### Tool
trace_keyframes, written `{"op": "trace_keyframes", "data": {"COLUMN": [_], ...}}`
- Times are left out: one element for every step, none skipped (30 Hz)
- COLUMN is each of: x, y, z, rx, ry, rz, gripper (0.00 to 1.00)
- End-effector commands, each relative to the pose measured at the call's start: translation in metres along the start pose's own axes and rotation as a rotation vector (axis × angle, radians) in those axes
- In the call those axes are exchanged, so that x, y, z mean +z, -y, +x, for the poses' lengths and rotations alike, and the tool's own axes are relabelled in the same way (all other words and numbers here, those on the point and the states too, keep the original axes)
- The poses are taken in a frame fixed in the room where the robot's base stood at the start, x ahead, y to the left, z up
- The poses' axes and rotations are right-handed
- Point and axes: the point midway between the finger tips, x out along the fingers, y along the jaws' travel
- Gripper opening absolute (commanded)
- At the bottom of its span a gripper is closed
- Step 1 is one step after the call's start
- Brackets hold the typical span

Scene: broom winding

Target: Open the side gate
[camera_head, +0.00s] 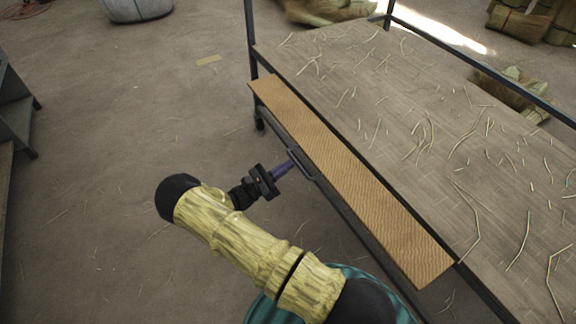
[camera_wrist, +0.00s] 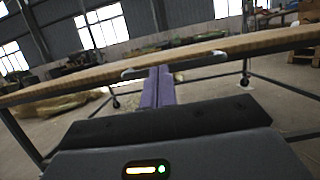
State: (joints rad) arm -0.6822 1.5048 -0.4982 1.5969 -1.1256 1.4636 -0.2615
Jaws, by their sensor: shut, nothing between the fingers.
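The side gate (camera_head: 350,175) is a long tan ribbed panel along the near long side of the work table (camera_head: 440,100). In the wrist view the gate (camera_wrist: 75,82) shows as a thin strip, seen almost edge-on. I cannot tell its exact tilt. A dark bar handle (camera_head: 302,168) sits on its outer edge, with pale ends in the wrist view (camera_wrist: 216,53). My gripper (camera_head: 287,165) has purple fingers that are closed together. Their tips are at the handle, and nothing shows between them. I cannot tell whether they touch the handle.
The table has a dark metal frame with upright posts (camera_head: 252,40), and straw pieces lie scattered on its top. A grey shelf (camera_head: 14,110) stands at the far left. A round grey container (camera_head: 137,8) is at the back.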

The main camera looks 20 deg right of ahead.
Motion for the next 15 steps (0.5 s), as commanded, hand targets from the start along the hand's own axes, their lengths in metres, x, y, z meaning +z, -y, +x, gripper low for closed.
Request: {"op": "trace_keyframes", "data": {"x": [-0.002,0.000,0.000,0.000,-0.001,-0.001,-0.001,-0.002,-0.002,-0.002,-0.003,-0.003,-0.003,-0.003,-0.003], "y": [-0.001,-0.002,-0.001,-0.001,-0.002,-0.001,-0.001,-0.001,-0.001,-0.001,-0.001,-0.001,-0.001,-0.001,-0.001], "z": [-0.012,-0.018,-0.027,-0.033,-0.039,-0.046,-0.052,-0.057,-0.065,-0.070,-0.075,-0.081,-0.085,-0.089,-0.093], "rx": [0.005,0.007,0.007,0.007,0.008,0.006,0.004,0.004,0.003,0.003,0.002,0.001,0.000,-0.001,0.000], "ry": [-0.002,-0.002,-0.001,-0.002,-0.002,-0.001,-0.002,-0.002,-0.001,-0.001,-0.001,-0.002,-0.002,-0.001,-0.002], "rz": [0.003,0.005,0.004,0.004,0.004,0.003,0.004,0.003,0.003,0.003,0.002,0.003,0.002,0.002,0.001], "gripper": [0.00,0.00,0.00,0.00,0.00,0.00,0.00,0.00,0.00,0.00,0.00,0.00,0.00,0.00,0.00]}}
